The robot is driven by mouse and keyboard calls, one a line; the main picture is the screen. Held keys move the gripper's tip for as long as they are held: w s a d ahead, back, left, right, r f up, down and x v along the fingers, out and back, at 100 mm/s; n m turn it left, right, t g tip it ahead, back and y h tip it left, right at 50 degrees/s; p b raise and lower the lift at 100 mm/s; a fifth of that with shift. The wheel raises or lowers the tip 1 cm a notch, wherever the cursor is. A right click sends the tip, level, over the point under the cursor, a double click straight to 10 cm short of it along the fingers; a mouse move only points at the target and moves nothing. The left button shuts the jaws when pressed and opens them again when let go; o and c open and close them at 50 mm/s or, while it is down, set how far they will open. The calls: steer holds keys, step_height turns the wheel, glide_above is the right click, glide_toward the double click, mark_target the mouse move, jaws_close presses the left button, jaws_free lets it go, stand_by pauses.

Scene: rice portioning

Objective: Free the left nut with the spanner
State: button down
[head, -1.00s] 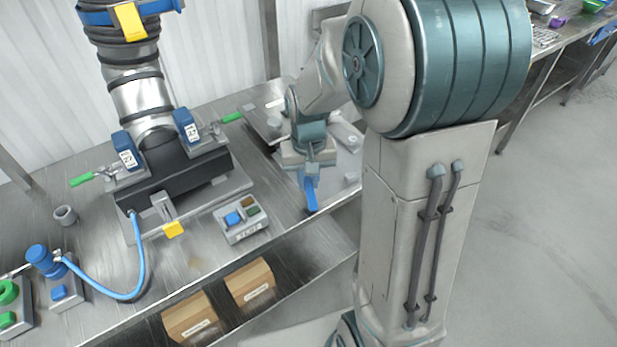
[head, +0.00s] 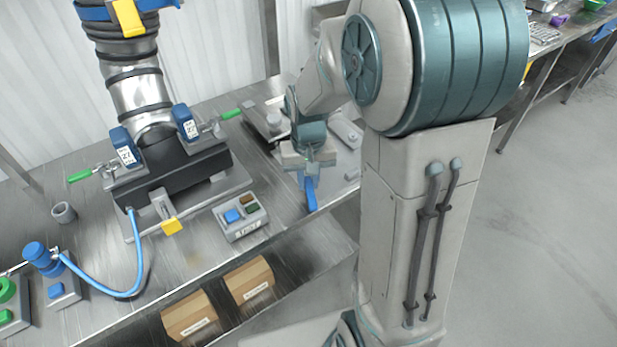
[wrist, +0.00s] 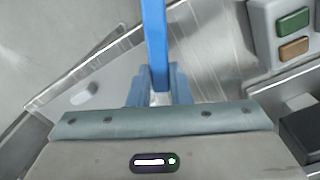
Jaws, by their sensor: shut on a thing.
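A blue bar that looks like the spanner (head: 310,196) is in my gripper (head: 308,175), over the right part of the bench. In the wrist view the spanner (wrist: 155,40) runs from between the shut fingers (wrist: 158,88) to the top edge; its far end is out of view. The black block (head: 172,176) under the metal pipe carries a left blue labelled piece (head: 123,146) and a right one (head: 186,121), each beside a green-handled clamp. I cannot make out the left nut itself. The gripper is to the right of the block and apart from it.
A grey button box (head: 241,220) stands between the block and the bench's front edge. A blue hose (head: 122,295) runs to a blue-topped fitting (head: 42,260) at left. A grey ring (head: 64,212) lies near the left. Cardboard boxes (head: 190,318) sit on the shelf below.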

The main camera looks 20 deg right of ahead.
steer(key=shift+f, duration=0.25)
stand_by(0.4)
steer(key=shift+d, duration=0.1)
stand_by(0.3)
steer(key=shift+d+n, duration=0.65)
steer(key=shift+n, duration=0.25)
steer(key=shift+d+n, duration=0.7)
steer(key=shift+n, duration=0.1)
steer(key=shift+w, duration=0.1)
steer(key=shift+d, duration=0.1)
